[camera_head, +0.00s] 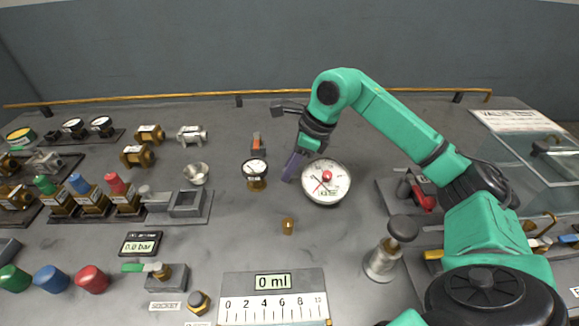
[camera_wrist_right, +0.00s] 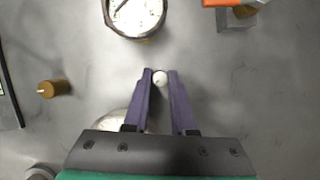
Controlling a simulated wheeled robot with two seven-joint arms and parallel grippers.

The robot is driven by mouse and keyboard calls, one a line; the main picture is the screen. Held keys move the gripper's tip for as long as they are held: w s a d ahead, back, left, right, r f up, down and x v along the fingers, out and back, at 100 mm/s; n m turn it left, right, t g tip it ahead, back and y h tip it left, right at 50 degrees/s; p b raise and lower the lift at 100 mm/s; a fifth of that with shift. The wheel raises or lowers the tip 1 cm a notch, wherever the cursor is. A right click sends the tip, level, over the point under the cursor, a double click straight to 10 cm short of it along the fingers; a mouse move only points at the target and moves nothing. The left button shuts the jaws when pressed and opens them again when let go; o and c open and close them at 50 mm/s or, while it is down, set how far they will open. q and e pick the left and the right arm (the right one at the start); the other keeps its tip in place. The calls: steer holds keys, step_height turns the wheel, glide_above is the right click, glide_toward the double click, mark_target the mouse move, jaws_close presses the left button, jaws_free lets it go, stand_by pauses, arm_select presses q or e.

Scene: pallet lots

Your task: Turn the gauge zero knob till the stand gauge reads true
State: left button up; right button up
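My right gripper (camera_head: 288,178) reaches down at the dial's left side. In the right wrist view, the purple fingers (camera_wrist_right: 160,76) stand close on both sides of a small pale round knob (camera_wrist_right: 160,78), which appears to be the gauge zero knob and fills the gap between the tips. The knob is hidden in the head view. My left gripper is not in view.
A small dark-rimmed gauge (camera_head: 255,169) stands left of the gripper, with an orange-topped block (camera_head: 258,145) behind it. A metal post with a dark knob (camera_head: 382,262) stands front right. Bare grey table lies between.

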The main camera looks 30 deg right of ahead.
jaws_close()
steer(key=shift+m, duration=0.3)
steer(key=o, duration=0.8)
jaws_free()
steer(key=shift+r, duration=0.15)
steer(key=p+v, duration=0.1)
steer(key=v, duration=1.3)
steer(key=shift+s+r, duration=0.15)
steer(key=shift+s, duration=0.05)
